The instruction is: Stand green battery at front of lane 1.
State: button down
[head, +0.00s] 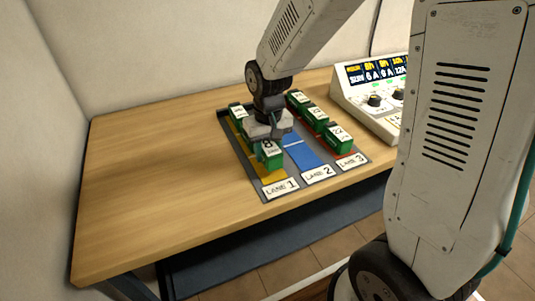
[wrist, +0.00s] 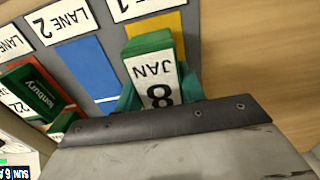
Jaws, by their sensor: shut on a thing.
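A green battery (head: 270,160) with a white label is in my gripper (head: 267,136) at the front part of lane 1, the yellow strip (head: 273,179). In the wrist view the label on the battery (wrist: 152,78) reads "8 JAN", upside down. My gripper (wrist: 160,94) is shut on it, with a finger at each side. Bare yellow shows between the battery and the "LANE 1" card (head: 281,188). The battery looks upright; I cannot tell whether its base touches the lane. Another green battery (head: 237,113) stands at the back of lane 1.
Lane 2, the blue strip (head: 305,156), looks empty where visible. Lane 3 on the right holds several green batteries, the front one (head: 338,137) near its card. A charger with dials (head: 378,100) stands behind to the right. The wooden table (head: 150,170) is clear on the left.

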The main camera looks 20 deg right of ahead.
aim_at(268, 145)
jog(key=shift+a+f, duration=0.15)
jog(key=shift+f, duration=1.2)
jog(key=shift+f, duration=0.2)
jog(key=c, duration=0.9)
grip_release()
jog(key=shift+o, duration=0.2)
notch_tip(268, 145, up, 12)
jog(key=shift+f, duration=0.2)
jog(key=shift+s+r, duration=0.15)
jog(key=shift+r, duration=0.4)
jog(key=s+d+r, duration=0.1)
jog(key=s+r, duration=0.2)
jog(key=s, duration=0.8)
jog(key=s+d+r+t, duration=0.1)
jog(key=s+r, duration=0.3)
jog(key=s, duration=0.6)
jog(key=shift+s+d+r, duration=0.15)
jog(key=shift+s+d, duration=0.25)
jog(key=shift+d, duration=0.25)
